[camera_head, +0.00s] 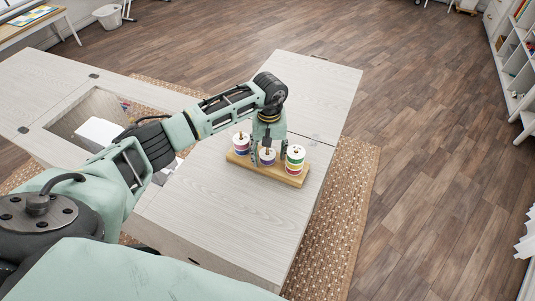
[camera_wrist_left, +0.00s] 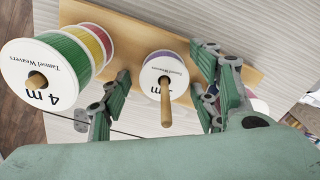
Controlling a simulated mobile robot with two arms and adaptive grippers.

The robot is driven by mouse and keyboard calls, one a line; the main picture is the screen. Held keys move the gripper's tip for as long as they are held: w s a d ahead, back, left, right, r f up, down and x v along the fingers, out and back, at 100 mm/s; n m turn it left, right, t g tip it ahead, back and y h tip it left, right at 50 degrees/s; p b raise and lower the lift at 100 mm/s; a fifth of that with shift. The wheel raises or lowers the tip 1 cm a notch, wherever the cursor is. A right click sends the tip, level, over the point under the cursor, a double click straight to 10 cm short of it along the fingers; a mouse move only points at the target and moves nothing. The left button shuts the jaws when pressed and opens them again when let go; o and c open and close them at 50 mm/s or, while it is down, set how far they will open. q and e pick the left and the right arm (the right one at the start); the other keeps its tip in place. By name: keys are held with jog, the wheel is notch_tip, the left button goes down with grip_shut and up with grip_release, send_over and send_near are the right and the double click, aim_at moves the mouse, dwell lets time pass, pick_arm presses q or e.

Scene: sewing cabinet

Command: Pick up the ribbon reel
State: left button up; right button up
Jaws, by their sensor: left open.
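Ribbon reels stand on pegs of a wooden stand (camera_head: 246,163) on the cabinet top. The middle reel (camera_head: 267,158) is small and white-faced; in the wrist view this reel (camera_wrist_left: 165,72) has a wooden peg through it. My left gripper (camera_head: 269,152) is open above the stand, pointing down, with its fingers (camera_wrist_left: 163,98) on either side of the middle reel. A taller stack of green, yellow and red reels (camera_head: 295,160) is to the right, and another reel (camera_head: 241,143) to the left. Finger contact cannot be told. My right gripper is not in view.
The pale wooden cabinet top (camera_head: 220,205) is clear around the stand. An open well (camera_head: 70,122) with a white object (camera_head: 98,132) lies to the left. A woven rug (camera_head: 345,200) lies under the cabinet. Shelves (camera_head: 515,65) stand far right.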

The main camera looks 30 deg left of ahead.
pick_arm(q)
jog(key=c, duration=1)
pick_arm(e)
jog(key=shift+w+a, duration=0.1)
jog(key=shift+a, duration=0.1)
pick_arm(q)
jog(key=shift+r, duration=0.1)
jog(key=shift+c, duration=0.2)
notch_tip(320, 180, up, 18)
jog(key=b, duration=0.4)
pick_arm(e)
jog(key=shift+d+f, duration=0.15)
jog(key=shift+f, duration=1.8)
pick_arm(q)
jog(key=shift+s, duration=0.1)
